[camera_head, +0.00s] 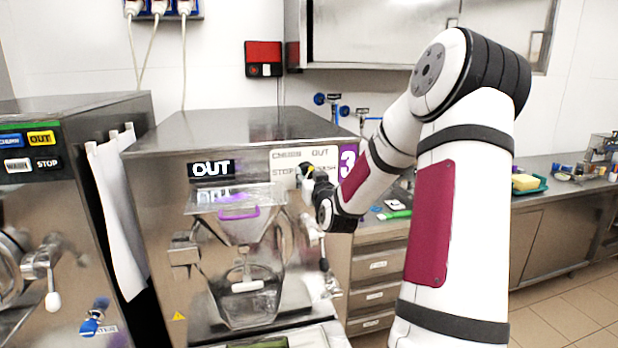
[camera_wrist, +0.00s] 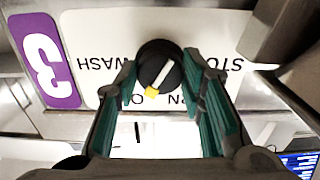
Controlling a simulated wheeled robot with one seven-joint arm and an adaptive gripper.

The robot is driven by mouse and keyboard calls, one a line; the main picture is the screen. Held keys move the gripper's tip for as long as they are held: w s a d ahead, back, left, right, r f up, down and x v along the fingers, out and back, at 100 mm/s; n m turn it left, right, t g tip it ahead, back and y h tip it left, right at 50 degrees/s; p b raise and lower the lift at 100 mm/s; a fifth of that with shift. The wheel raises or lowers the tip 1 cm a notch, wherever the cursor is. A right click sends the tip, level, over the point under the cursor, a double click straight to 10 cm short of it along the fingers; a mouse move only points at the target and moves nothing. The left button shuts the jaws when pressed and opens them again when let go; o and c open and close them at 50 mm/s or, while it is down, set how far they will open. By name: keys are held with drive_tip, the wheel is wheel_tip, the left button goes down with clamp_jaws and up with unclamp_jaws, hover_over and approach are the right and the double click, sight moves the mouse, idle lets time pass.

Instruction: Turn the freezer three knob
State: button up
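The freezer three knob (camera_wrist: 166,64) is a round black dial with a white line and a yellow tip, on a white label panel (camera_wrist: 110,35) beside a purple "3". The wrist view shows the panel upside down; the yellow tip points down and slightly left there, and WASH reads to the left. My gripper (camera_wrist: 160,72) has its two teal-padded fingers on either side of the knob, close to its edges. It looks open; I cannot tell whether either finger touches. In the head view my gripper (camera_head: 308,180) is at the panel and partly hides the knob.
Freezer three (camera_head: 235,135) has a clear hopper and a spout guard at its front, left of my gripper. Another freezer (camera_head: 70,105) stands at the left. A counter (camera_head: 560,190) with small items runs behind my arm on the right.

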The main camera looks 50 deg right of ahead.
drive_tip(key=c, duration=0.3)
drive_tip(key=shift+c, duration=0.2)
drive_tip(key=shift+n, duration=0.3)
